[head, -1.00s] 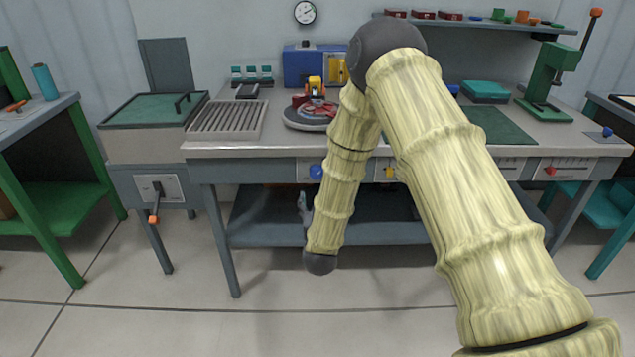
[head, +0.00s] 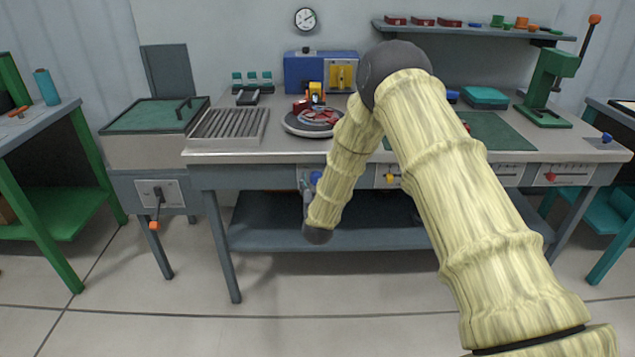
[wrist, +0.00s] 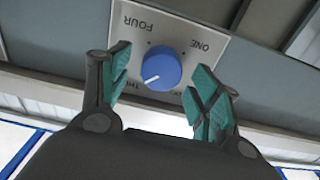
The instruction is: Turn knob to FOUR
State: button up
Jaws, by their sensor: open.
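The blue knob (wrist: 156,67) sits on a pale plate (wrist: 205,35) in the wrist view, which shows it upside down. FOUR reads at the plate's upper left and ONE at its upper right. The lower labels are partly hidden by the fingers. The knob's white mark points to the lower left, toward the label starting THR. My gripper (wrist: 160,72) is open, its teal pads on either side of the knob, with gaps showing. In the head view the knob (head: 316,177) is on the bench's front edge, with my gripper (head: 307,195) just below it, partly hidden by my arm.
The bench (head: 240,153) carries a round turntable (head: 308,124), a slatted tray (head: 228,126) and a blue box (head: 303,70). A yellow knob (head: 390,178) and a red slider (head: 551,176) are farther right on its front. An orange-tipped lever (head: 155,224) is at the left.

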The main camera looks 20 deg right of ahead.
jog(key=shift+w, duration=0.1)
jog(key=shift+c, duration=0.5)
jog(key=c, duration=0.9)
jog(key=shift+c, duration=0.2)
jog(key=shift+d, duration=0.1)
jog(key=shift+d+f+m+b, duration=0.1)
jog(key=shift+m+b, duration=1.9)
jog(key=shift+m, duration=1)
jog(key=shift+d+f+m+b, duration=0.15)
jog(key=shift+m+b, duration=1.8)
jog(key=shift+m, duration=1.05)
jog(key=shift+f+m+b, duration=0.1)
jog(key=shift+m+b, duration=1.9)
jog(key=shift+m, duration=1)
